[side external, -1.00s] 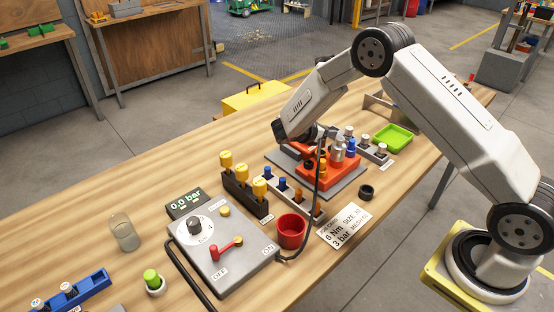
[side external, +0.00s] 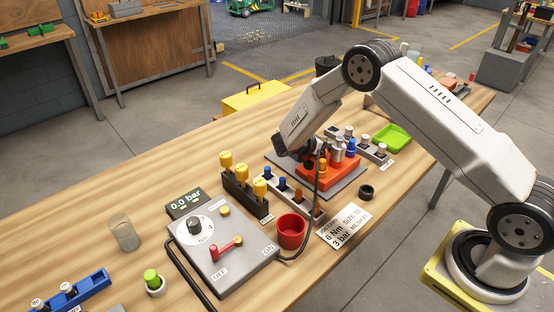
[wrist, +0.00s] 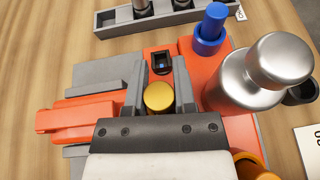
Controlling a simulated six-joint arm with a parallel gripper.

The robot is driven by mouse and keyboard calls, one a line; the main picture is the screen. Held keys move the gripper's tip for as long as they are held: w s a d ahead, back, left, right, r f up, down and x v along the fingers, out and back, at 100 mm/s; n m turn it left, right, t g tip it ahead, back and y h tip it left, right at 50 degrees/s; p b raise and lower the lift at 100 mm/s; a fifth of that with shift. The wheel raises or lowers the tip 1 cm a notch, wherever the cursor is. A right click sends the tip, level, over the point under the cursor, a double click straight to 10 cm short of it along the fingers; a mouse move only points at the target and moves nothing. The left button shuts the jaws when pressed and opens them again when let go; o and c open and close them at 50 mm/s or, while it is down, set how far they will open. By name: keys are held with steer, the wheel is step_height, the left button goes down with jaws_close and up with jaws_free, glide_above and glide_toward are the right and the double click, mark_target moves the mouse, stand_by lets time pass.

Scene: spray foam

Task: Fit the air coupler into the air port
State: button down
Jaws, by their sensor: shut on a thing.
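In the wrist view my gripper (wrist: 158,84) has its grey fingers either side of a round gold-topped piece (wrist: 158,97), apparently the air coupler. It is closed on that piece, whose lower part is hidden. A black square socket with a blue spot (wrist: 162,63) sits on the orange unit (wrist: 190,70) just ahead of the fingers; I cannot tell whether it is the air port. In the side view my wrist is low over the left part of the orange unit (side external: 316,168). The fingers and coupler are hidden there, so I cannot tell whether it touches the port.
A silver cylinder (wrist: 262,72) and a blue fitting (wrist: 211,27) stand close to the right of the fingers. A red cup (side external: 291,232) and yellow-capped bottles (side external: 242,172) stand nearby.

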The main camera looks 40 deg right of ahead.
steer(key=shift+c, duration=2.2)
jaws_free()
steer(key=shift+f, duration=0.1)
steer(key=shift+a+r, duration=0.1)
steer(key=shift+r, duration=0.1)
steer(key=s+v, duration=0.1)
steer(key=v, duration=1)
steer(key=shift+w+a, duration=0.4)
steer(key=shift+w, duration=0.1)
steer(key=shift+s+r, duration=0.1)
